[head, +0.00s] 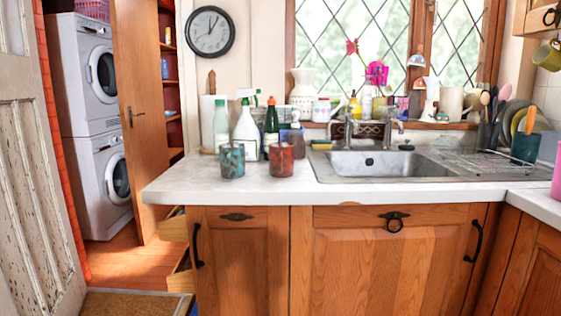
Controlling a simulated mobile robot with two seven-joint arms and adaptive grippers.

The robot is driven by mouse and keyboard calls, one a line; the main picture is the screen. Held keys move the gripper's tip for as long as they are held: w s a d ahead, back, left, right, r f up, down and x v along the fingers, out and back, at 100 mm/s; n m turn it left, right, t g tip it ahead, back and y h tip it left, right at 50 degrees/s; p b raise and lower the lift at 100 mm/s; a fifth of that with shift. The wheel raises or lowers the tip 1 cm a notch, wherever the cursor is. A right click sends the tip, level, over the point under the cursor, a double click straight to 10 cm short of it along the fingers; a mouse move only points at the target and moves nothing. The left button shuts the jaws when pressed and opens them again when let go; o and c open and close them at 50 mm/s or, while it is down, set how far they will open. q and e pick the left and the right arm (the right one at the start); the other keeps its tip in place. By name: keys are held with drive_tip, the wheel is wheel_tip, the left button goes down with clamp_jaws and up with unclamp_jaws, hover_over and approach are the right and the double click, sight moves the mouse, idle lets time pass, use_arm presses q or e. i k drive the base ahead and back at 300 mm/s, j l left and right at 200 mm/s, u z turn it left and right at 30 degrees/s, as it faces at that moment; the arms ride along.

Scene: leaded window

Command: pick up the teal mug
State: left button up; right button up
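The teal mug (231,161) stands upright on the white countertop, left of the sink, with rusty brown speckles on its side. A similar red-brown mug (281,160) stands close to its right, with a small gap between them. White and green bottles stand just behind the teal mug. Neither of my grippers is in the head view.
The countertop (185,183) is bare in front and to the left of the mugs. A white spray bottle (246,128) and a dark green bottle (271,125) stand behind them. The sink (390,165) lies to the right. Two drawers (178,262) stick out at the counter's left end.

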sight(233, 155)
drive_tip(key=k+l+u, duration=0.25)
drive_tip(key=k+l, duration=0.15)
drive_tip(key=k+l+u, duration=0.25)
drive_tip(key=k, duration=0.3)
drive_tip(key=z, duration=0.9)
drive_tip(key=i+j+z, duration=0.1)
drive_tip(key=j+z, duration=0.15)
drive_tip(key=z, duration=0.15)
drive_tip(key=j+z, duration=0.25)
drive_tip(key=z, duration=0.15)
drive_tip(key=i+j+z, duration=0.1)
drive_tip(key=j+z, duration=0.6)
drive_tip(key=j, duration=0.15)
drive_tip(key=k+j+z, duration=0.15)
drive_tip(key=j+z, duration=0.15)
drive_tip(key=j, duration=0.15)
drive_tip(key=k+j+z, duration=0.1)
drive_tip(key=j, duration=0.25)
drive_tip(key=k+j, duration=0.1)
drive_tip(key=j, duration=0.3)
drive_tip(key=k+j+z, duration=0.15)
drive_tip(key=j, duration=0.2)
